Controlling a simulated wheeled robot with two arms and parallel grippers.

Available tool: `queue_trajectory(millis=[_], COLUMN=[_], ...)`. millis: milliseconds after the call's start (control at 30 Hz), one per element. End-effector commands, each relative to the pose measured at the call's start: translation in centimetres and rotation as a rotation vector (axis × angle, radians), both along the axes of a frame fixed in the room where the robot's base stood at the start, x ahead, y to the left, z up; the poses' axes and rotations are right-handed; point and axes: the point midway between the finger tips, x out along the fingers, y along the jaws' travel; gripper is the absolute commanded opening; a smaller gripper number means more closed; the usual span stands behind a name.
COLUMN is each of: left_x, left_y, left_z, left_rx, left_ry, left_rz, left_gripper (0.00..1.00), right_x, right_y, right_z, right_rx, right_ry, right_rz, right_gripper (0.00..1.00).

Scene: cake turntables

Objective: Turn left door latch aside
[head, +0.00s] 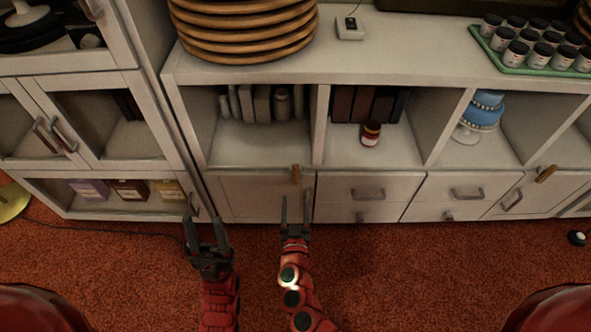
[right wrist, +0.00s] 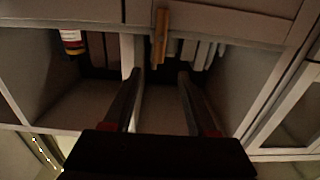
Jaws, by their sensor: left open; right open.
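The left door (head: 248,196) is a pale panel under the left cubby of the low cabinet. Its wooden latch (head: 296,174) stands upright at the door's top right corner. The latch also shows in the right wrist view (right wrist: 161,38), at the top centre. My right gripper (head: 295,200) is open and empty, just in front of the door and below the latch in the head view. In the right wrist view its fingers (right wrist: 159,76) are apart, with a gap between them and the latch. My left gripper (head: 205,220) is open and empty, lower left of the door.
A right door (head: 514,201) has a tilted wooden latch (head: 546,174). Drawers (head: 370,188) with handles lie between the doors. Stacked wooden boards (head: 245,35) and a green tray of jars (head: 510,64) stand on top. A glass-fronted cabinet (head: 90,125) adjoins at left. Red carpet (head: 420,275) is clear in front.

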Motion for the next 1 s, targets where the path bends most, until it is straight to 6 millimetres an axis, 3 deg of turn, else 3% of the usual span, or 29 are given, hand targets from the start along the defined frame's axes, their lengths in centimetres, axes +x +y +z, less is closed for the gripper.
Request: queue_trajectory(millis=[200, 500, 700, 967, 1000], left_x=[0.0, 0.0, 0.0, 0.0, 0.0], left_y=[0.0, 0.0, 0.0, 0.0, 0.0], left_z=[-1.8, -3.7, -4.0, -4.0, -4.0], left_rx=[0.0, 0.0, 0.0, 0.0, 0.0], left_ry=[0.0, 0.0, 0.0, 0.0, 0.0], left_rz=[0.0, 0.0, 0.0, 0.0, 0.0], left_gripper=[0.5, 0.5, 0.5, 0.5, 0.5], right_x=[5.6, 11.0, 12.3, 12.4, 12.4], right_y=[0.1, 0.0, -0.1, -0.1, -0.1], right_z=[0.0, -0.1, 0.1, 0.2, 0.2], right_rx=[0.002, 0.0, 0.001, 0.001, 0.001], right_ry=[-0.008, -0.006, -0.004, -0.003, -0.004], right_rz=[0.0, -0.002, -0.003, -0.003, -0.003], right_gripper=[0.57, 0.57, 0.57, 0.57, 0.5])
